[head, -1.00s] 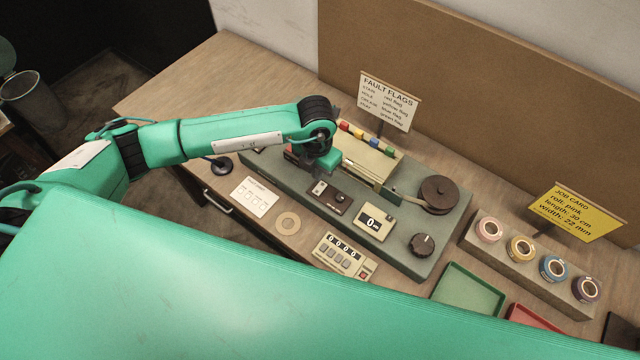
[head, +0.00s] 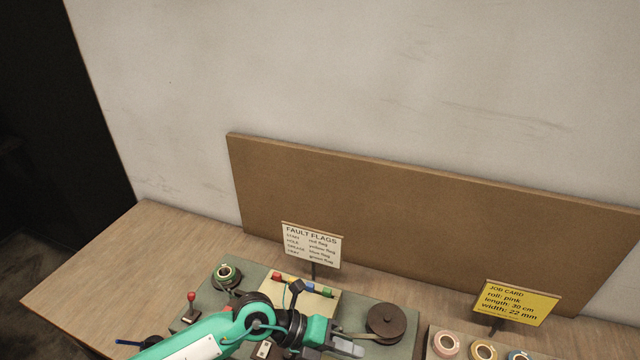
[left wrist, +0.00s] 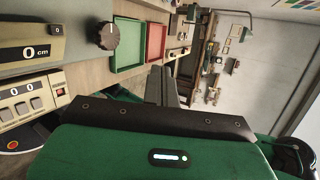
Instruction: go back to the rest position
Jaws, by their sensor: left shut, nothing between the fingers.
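My left gripper (head: 347,347) is at the bottom of the head view, pointing right, in front of the grey-green winding machine (head: 405,345). It is shut and empty. In the left wrist view its closed fingers (left wrist: 162,87) point toward the trays. My right gripper is not in view.
Colored flags (head: 300,286) stand behind my wrist. The fault flags sign (head: 312,245) and yellow job card (head: 514,303) stand before a brown board (head: 420,205). Tape rolls (head: 483,350) are at lower right. The left wrist view shows green (left wrist: 128,45) and red trays (left wrist: 155,42).

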